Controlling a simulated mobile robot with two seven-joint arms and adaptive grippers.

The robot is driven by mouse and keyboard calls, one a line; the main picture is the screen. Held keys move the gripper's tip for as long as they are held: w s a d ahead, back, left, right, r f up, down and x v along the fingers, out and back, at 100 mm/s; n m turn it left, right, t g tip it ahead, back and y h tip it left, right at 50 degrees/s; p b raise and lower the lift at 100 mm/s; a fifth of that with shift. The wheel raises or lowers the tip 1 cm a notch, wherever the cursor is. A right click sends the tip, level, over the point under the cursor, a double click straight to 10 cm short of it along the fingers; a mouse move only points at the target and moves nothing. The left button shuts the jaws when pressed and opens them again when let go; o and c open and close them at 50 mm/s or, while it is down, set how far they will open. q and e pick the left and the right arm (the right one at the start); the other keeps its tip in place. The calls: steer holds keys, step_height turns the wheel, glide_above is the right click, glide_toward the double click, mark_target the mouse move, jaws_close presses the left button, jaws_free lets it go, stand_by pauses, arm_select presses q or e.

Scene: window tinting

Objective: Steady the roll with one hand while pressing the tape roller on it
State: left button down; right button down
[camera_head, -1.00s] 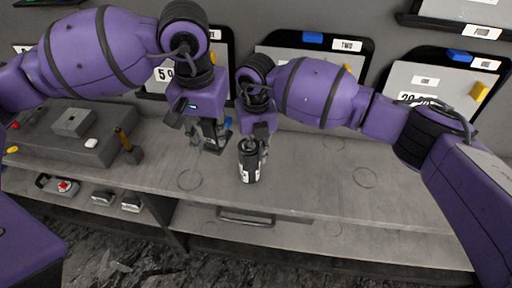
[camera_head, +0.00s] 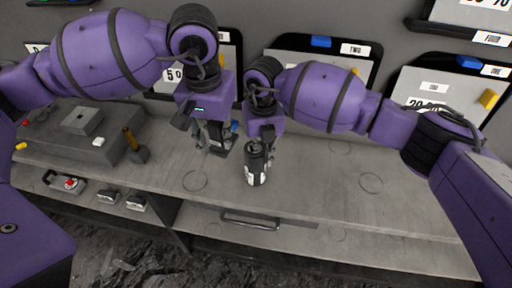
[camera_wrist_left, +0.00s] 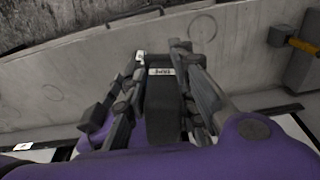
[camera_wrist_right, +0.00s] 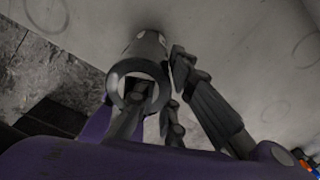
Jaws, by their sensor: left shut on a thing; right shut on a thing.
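The roll (camera_head: 257,166) is a dark, hollow cylinder with a white patch low on its side. It is over the grey worktop near the front edge, tilted slightly; I cannot tell whether it touches the worktop. My right gripper (camera_wrist_right: 155,85) is shut on its wall, one finger inside the open end and one outside. My left gripper (camera_head: 217,141) is to the left of the roll, apart from it. It is shut on a dark block with a pale label, which I take as the tape roller (camera_wrist_left: 163,112). The block is mostly hidden in the head view.
A brown-handled tool (camera_head: 134,146) stands at the left of the worktop beside a grey raised block (camera_head: 82,122). Numbered boards (camera_head: 320,62) lean along the back wall. The worktop right of the roll is clear.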

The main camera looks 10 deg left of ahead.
steer(key=shift+a, duration=0.1)
arm_select(q)
steer(key=s+a+f+m, duration=0.3)
steer(key=s+f, duration=0.8)
steer(key=f, duration=0.1)
steer(key=w+d+g, duration=0.1)
steer(key=w+d, duration=0.2)
steer(key=w, duration=0.4)
steer(key=shift+w+d+r, duration=0.25)
steer(key=shift+d+r, duration=0.05)
steer(key=shift+d, duration=0.1)
steer(key=shift+w+d, duration=0.35)
steer(key=shift+w, duration=0.25)
steer(key=shift+w+d, duration=0.3)
steer(key=shift+w, duration=0.25)
stand_by(0.6)
steer(key=shift+s+a, duration=0.1)
steer(key=shift+s+a, duration=0.45)
steer(key=shift+s, duration=0.4)
steer(key=shift+s+a, duration=0.45)
steer(key=shift+s, duration=0.45)
steer(key=shift+s+a, duration=0.45)
steer(key=shift+s, duration=0.4)
arm_select(e)
steer(key=c, duration=1.8)
jaws_free()
